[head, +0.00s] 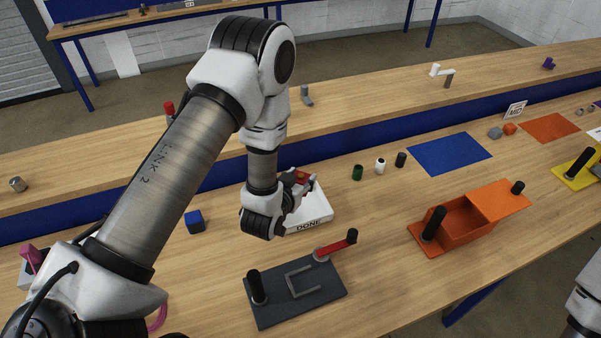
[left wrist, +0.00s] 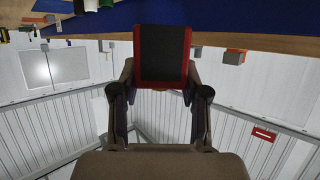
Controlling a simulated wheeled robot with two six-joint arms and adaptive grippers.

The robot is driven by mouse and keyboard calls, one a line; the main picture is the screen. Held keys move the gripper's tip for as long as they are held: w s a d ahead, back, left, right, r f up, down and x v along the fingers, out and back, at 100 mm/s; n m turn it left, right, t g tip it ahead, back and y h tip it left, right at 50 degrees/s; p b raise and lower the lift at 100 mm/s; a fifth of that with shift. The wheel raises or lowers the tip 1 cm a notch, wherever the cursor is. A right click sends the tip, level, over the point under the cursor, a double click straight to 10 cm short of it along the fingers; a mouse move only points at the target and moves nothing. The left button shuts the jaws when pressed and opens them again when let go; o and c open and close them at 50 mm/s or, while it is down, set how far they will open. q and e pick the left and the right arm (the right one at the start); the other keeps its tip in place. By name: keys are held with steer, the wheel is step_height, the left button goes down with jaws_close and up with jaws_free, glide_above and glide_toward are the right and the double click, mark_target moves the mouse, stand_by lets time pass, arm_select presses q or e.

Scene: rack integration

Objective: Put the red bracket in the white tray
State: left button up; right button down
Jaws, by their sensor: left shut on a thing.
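My left gripper (head: 298,188) is shut on the red bracket (head: 301,177), a red piece with a dark middle. In the left wrist view the red bracket (left wrist: 162,57) sits between the two fingertips (left wrist: 160,88). The white tray (head: 312,217), marked DONE, lies on the near table. The gripper and bracket are over the tray in the head view, and the arm and gripper hide the tray's left part. I cannot tell how high the bracket is above it. My right gripper is not in view; only a piece of my right arm shows at the lower right edge.
A dark plate (head: 330,283) with a red lever (head: 336,246) stands in front of the tray. A blue cube (head: 195,222) is left of it. Green (head: 357,172), white (head: 380,166) and black cylinders (head: 400,160) stand to the right. An orange box (head: 462,219) is further right.

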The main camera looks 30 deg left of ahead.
arm_select(q)
steer(key=shift+a+f, duration=0.15)
steer(key=f+b, duration=0.4)
steer(key=f, duration=0.1)
steer(key=f+b, duration=0.2)
steer(key=f, duration=0.1)
steer(key=shift+w+a+b, duration=0.1)
steer(key=shift+w+b, duration=0.2)
steer(key=shift+w, duration=0.05)
steer(key=shift+f, duration=0.15)
steer(key=shift+s, duration=0.1)
steer(key=shift+f+b, duration=0.25)
steer(key=shift+b, duration=0.05)
